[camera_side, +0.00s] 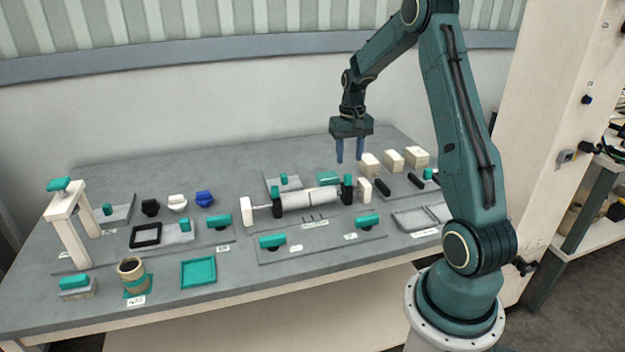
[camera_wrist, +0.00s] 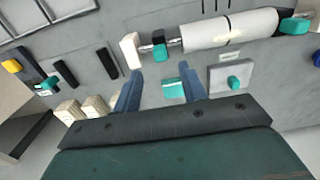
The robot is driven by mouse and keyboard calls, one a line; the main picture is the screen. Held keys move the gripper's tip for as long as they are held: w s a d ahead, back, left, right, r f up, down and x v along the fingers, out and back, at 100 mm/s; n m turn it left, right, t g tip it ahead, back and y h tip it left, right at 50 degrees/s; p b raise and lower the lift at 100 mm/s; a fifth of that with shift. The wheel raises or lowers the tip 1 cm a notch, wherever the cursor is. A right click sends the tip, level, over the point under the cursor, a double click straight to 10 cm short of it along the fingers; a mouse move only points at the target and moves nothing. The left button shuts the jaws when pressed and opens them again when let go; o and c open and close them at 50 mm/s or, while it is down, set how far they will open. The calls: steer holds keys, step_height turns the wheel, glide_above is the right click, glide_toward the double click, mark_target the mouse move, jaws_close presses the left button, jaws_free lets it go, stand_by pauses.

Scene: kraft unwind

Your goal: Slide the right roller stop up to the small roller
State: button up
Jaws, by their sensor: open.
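The right roller stop (camera_side: 348,187), a dark collar with a teal top, sits on the shaft between the white roller and the right cream support (camera_side: 365,190). In the wrist view this stop (camera_wrist: 159,46) is left of the roller, with a narrow stretch of shaft between them. The white roller (camera_side: 325,194) has a dark seam dividing it; its section nearer this stop (camera_wrist: 203,35) also shows in the wrist view. The left roller stop (camera_side: 277,204) is at the other end. My gripper (camera_side: 350,161) is open and empty, above and behind the right stop.
A teal block (camera_wrist: 173,90) lies below my fingers in the wrist view. A grey plate with a teal knob (camera_side: 283,180) stands behind the roller. Cream blocks (camera_side: 393,158) and black bars (camera_side: 382,187) lie to the right. A teal-handled piece (camera_side: 367,220) lies in front.

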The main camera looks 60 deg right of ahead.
mark_target(348, 174)
step_height(348, 174, up, 7)
steer(key=shift+f, duration=0.2)
steer(key=shift+c, duration=0.2)
stand_by(0.4)
steer(key=n, duration=1.8)
steer(key=shift+f, duration=0.15)
step_height(348, 174, down, 14)
steer(key=shift+r, duration=0.2)
